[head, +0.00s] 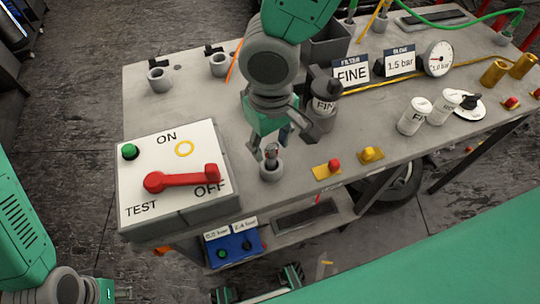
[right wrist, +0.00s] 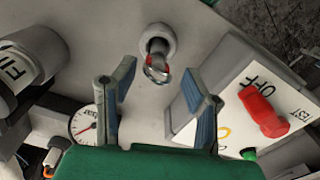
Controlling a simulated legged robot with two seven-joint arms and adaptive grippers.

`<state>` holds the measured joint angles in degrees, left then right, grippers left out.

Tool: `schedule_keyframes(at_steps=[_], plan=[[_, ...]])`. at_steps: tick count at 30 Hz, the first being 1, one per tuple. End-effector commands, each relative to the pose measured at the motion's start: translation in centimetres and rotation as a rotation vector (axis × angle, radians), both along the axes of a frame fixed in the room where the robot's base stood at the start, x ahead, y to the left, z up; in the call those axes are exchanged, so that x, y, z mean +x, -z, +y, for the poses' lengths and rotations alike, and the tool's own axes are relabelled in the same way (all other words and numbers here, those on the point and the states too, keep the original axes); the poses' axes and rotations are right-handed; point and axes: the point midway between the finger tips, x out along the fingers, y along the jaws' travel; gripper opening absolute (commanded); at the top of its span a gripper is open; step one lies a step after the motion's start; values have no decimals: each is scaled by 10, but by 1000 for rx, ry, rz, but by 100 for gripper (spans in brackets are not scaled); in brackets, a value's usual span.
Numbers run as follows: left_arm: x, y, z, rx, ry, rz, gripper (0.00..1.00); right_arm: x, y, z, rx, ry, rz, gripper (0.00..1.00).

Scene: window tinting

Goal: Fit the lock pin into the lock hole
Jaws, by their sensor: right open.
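A small metal pin with a red band (head: 271,152) stands in a grey round collar (head: 271,172) beside the switch box; I take it to be the lock pin. In the right wrist view the pin (right wrist: 157,66) leans out of the collar (right wrist: 158,34). My right gripper (head: 270,142) is open just above it, a finger on either side, not touching. My left gripper (head: 257,286) is low at the bottom edge, partly cut off, fingers apart and empty. The box has a red lever (head: 183,179) and a yellow ring (head: 184,148); I cannot tell whether the ring marks the lock hole.
The switch box (head: 150,217) with a green button (head: 130,151) stands left of the collar. A dark filter canister (head: 323,100) stands close to my right gripper. Red and yellow buttons (head: 334,164), white canisters (head: 415,116) and a gauge (head: 438,58) are further right. A blue box (head: 234,247) is below.

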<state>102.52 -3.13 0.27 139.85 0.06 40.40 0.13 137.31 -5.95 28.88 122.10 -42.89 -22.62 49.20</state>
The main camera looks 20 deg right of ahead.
Motion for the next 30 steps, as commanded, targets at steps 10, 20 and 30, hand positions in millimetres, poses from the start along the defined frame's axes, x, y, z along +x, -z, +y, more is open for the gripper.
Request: schedule_keyframes(at_steps=[10,20,30], plan=[[0,1,0,0,0,0,40,0,30,0,1,-2,-1,41],[0,1,0,0,0,0,40,0,30,0,0,-2,0,0],[0,0,0,0,0,0,40,1,22,0,1,1,-2,0]])
